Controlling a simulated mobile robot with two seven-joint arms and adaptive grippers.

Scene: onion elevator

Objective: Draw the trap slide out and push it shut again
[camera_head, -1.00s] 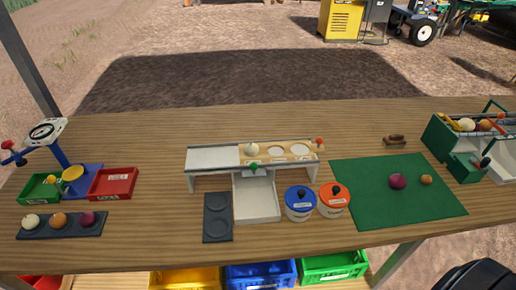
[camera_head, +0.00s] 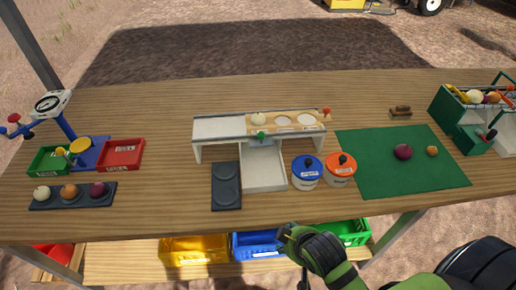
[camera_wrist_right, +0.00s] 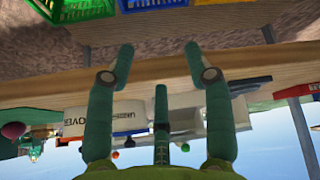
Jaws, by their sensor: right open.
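A white raised stand (camera_head: 220,128) is at mid-table in the head view. A pale wooden strip (camera_head: 286,122) with round openings lies along its right part, with a red knob (camera_head: 327,112) at the right end. A green knob (camera_head: 260,135) is at the stand's front, above a white chute-like tray (camera_head: 262,172). Which knob belongs to the trap slide I cannot tell. A white onion (camera_head: 259,118) sits on the strip. My right gripper (camera_head: 284,233) is near the table's front edge, apart from the stand. Its fingers (camera_wrist_right: 160,48) are open and empty in the right wrist view. My left gripper is not visible.
Blue-lidded (camera_head: 306,170) and orange-lidded (camera_head: 340,168) pots stand right of the tray. A dark two-well plate (camera_head: 226,186) is left of it. A green mat (camera_head: 400,180) lies right. Crates, including a blue one (camera_head: 254,245), sit below the table edge.

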